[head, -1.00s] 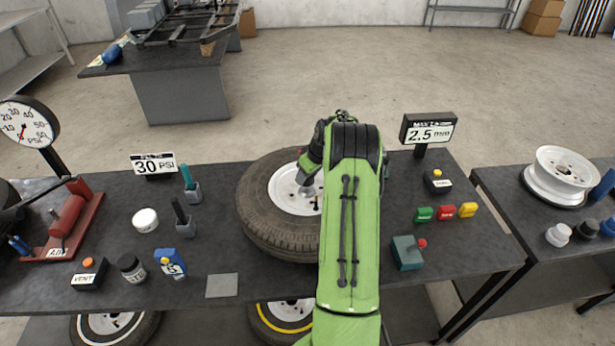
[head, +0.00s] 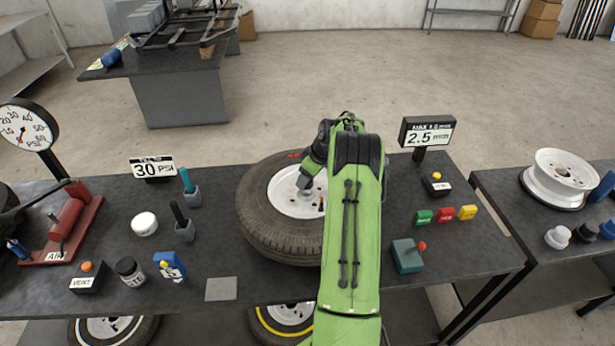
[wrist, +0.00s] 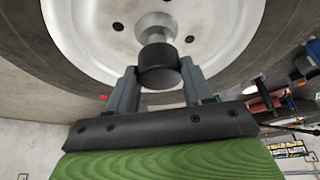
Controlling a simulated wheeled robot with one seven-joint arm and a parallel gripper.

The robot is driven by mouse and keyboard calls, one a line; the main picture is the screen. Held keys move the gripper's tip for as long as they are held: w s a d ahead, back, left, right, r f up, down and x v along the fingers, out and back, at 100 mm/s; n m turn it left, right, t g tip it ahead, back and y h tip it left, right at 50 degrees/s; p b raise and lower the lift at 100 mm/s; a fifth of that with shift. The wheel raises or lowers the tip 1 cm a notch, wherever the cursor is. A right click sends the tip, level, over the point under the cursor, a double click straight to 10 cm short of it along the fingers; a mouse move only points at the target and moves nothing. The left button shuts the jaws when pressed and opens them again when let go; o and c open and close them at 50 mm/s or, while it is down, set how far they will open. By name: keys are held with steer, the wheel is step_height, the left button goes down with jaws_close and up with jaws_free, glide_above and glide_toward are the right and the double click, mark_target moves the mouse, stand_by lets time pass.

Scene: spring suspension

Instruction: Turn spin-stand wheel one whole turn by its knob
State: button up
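The spin-stand wheel (head: 270,235) lies flat on the bench with a dark tyre and a white rim (head: 290,205). A small red mark (head: 293,155) shows on the far side of its tyre. My gripper (head: 305,184) is low over the rim, partly hidden by my arm in the head view. In the wrist view the black knob (wrist: 159,68) sits between the fingertips of my gripper (wrist: 159,72), with a silvery round piece behind it. The fingers appear to touch both sides of the knob.
A sign reading 2.5 mm (head: 428,136) and small coloured blocks (head: 445,214) stand right of the wheel. A 30 PSI sign (head: 153,168) and two pen-like tools in holders (head: 185,230) stand left. A grey pad (head: 221,288) lies in front.

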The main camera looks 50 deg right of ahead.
steer(key=o, duration=0.4)
steer(key=shift+r, duration=0.1)
steer(key=v, duration=1.5)
steer(key=shift+s+r, duration=0.2)
steer(key=shift+r, duration=0.1)
